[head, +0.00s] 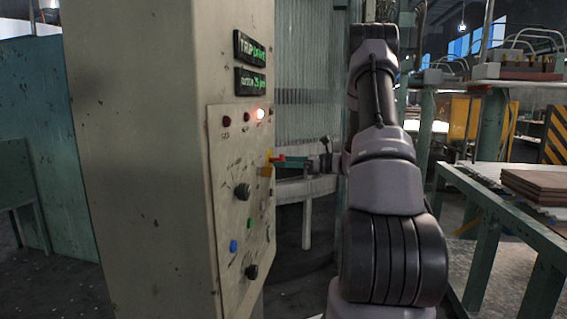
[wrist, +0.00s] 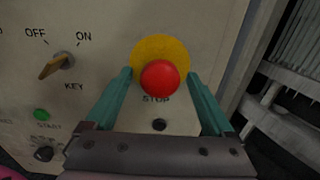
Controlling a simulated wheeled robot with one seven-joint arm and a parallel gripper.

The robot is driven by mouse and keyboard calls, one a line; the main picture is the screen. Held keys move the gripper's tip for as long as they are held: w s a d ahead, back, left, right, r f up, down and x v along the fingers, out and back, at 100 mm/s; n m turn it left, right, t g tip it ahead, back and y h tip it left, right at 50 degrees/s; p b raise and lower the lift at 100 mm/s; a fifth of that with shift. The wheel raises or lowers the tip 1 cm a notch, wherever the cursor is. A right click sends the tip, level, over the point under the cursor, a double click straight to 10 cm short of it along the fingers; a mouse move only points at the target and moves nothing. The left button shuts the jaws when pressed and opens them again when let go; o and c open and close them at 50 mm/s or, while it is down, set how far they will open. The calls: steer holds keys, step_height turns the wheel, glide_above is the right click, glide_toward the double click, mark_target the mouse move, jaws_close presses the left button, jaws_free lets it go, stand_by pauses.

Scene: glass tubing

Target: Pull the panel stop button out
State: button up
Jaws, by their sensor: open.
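The stop button is a red mushroom head (wrist: 160,79) on a yellow disc (wrist: 152,50), with STOP lettered below it on the panel (wrist: 207,20). My gripper (wrist: 159,82) is open, with one green finger on each side of the red head in the wrist view. I cannot tell whether the fingers touch it. In the head view my gripper (head: 276,160) reaches the panel's right side from the right. The yellow disc (head: 268,158) shows there at the fingertips, and the red head is mostly hidden.
A key switch (wrist: 58,65) and a green start button (wrist: 41,115) are left of the stop button. A green bench (head: 499,215) stands at right.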

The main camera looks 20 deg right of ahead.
steer(key=v, duration=1)
steer(key=shift+s+d, duration=0.15)
steer(key=s+a+r+n+g+h, duration=0.2)
steer(key=s+a+r+n+g, duration=0.25)
steer(key=a, duration=0.35)
steer(key=s+a+r+n+g+h, duration=0.25)
steer(key=s+a+n, duration=0.35)
steer(key=a, duration=0.3)
steer(key=s+a+r+n+t+h, duration=0.1)
steer(key=s+r+n+t+h, duration=0.1)
steer(key=s, duration=0.5)
steer(key=s+a+r+n+t+h, duration=0.2)
steer(key=s+r+n+h, duration=0.2)
steer(key=s+n+h, duration=0.2)
steer(key=shift+s+a+r+n, duration=0.25)
steer(key=shift+s+r+n, duration=0.1)
steer(key=shift+s+n, duration=0.8)
